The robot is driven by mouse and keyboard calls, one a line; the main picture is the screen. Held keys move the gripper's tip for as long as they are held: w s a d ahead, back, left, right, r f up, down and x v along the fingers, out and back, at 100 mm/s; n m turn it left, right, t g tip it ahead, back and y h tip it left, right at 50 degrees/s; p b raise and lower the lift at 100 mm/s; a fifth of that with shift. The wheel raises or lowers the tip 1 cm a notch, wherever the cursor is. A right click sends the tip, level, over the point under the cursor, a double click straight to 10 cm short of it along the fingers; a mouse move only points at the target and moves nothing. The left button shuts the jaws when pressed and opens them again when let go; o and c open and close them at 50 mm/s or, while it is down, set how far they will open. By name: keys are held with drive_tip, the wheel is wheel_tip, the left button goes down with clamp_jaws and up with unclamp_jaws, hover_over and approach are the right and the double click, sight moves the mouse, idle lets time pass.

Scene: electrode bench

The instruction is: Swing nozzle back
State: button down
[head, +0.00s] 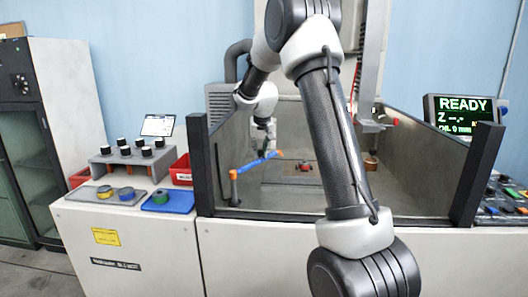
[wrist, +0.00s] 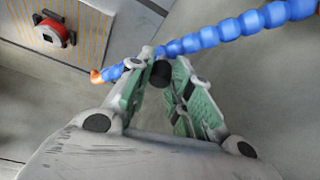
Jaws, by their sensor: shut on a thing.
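The nozzle is a blue segmented hose (head: 255,163) with orange ends, stretched low inside the tank. In the wrist view the blue hose (wrist: 225,30) runs from the upper right to an orange tip (wrist: 97,76) at the left. My gripper (wrist: 160,68) is shut on the nozzle near its tip, with a dark cylindrical piece between the fingertips. In the head view my gripper (head: 270,140) is small and partly hidden, just above the hose's right end.
A red workpiece (wrist: 52,33) sits on a striped plate (wrist: 85,22), beyond the nozzle tip. Tank walls (head: 425,165) with dark corner posts surround the work area. A machine head (head: 370,70) hangs at the right.

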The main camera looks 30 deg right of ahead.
drive_tip(key=w+a+n+y, duration=0.2)
drive_tip(key=w+a+n, duration=0.3)
drive_tip(key=w+n, duration=0.1)
drive_tip(key=shift+w+a+n+y, duration=0.15)
drive_tip(key=shift+w+n+y, duration=0.1)
drive_tip(key=shift+n+y, duration=0.05)
idle(0.4)
drive_tip(key=c, duration=1.3)
unclamp_jaws()
drive_tip(key=shift+a, duration=0.1)
